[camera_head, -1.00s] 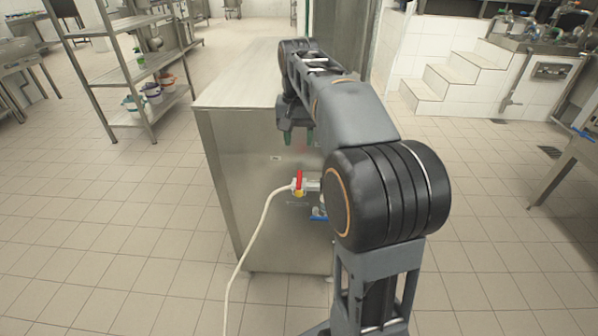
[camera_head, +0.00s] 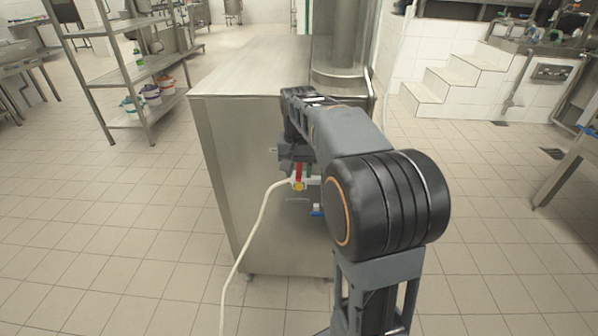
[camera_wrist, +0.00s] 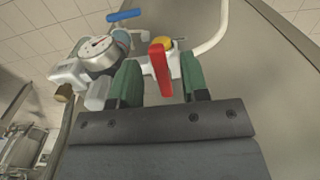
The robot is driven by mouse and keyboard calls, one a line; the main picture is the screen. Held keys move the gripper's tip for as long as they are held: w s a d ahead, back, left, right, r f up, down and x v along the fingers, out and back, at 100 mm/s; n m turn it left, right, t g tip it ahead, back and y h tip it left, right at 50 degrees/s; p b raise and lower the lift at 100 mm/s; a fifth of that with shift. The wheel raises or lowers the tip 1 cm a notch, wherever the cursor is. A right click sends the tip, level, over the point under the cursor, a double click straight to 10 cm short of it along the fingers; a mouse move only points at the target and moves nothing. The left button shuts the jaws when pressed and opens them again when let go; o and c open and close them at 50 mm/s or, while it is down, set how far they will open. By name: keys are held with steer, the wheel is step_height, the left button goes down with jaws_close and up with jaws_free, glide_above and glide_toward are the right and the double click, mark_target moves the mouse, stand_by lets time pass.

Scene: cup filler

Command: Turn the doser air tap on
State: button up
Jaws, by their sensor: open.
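The air tap is a small valve with a red lever handle (camera_wrist: 160,70) and a yellow fitting (camera_wrist: 163,43), on the side of the steel cabinet. In the head view the red lever (camera_head: 299,171) points up, above the yellow part (camera_head: 299,185). My gripper (camera_wrist: 157,80) is open. Its two green fingertips stand either side of the red lever, with gaps and no clear contact. In the head view my gripper (camera_head: 296,165) is partly hidden by my arm, right at the lever.
A round pressure gauge (camera_wrist: 101,53) and a blue handle (camera_wrist: 125,15) sit left of the lever in the wrist view. A cream hose (camera_head: 262,214) runs from the valve to the floor. The steel cabinet (camera_head: 225,170) stands close behind. Shelving (camera_head: 150,72) stands at left.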

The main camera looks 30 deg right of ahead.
jaws_close()
stand_by(0.4)
steer(key=shift+m+p, duration=0.3)
steer(key=shift+p, duration=0.1)
steer(key=w+m+p, duration=0.1)
steer(key=m+p, duration=0.3)
steer(key=m, duration=0.1)
steer(key=w+a+m+p, duration=0.1)
steer(key=w+m+p, duration=0.1)
steer(key=m+p, duration=0.3)
steer(key=w+m+p, duration=0.2)
steer(key=m+p, duration=0.3)
steer(key=m, duration=0.2)
steer(key=shift+a, duration=0.2)
steer(key=shift+w+m, duration=0.1)
steer(key=shift+m, duration=0.2)
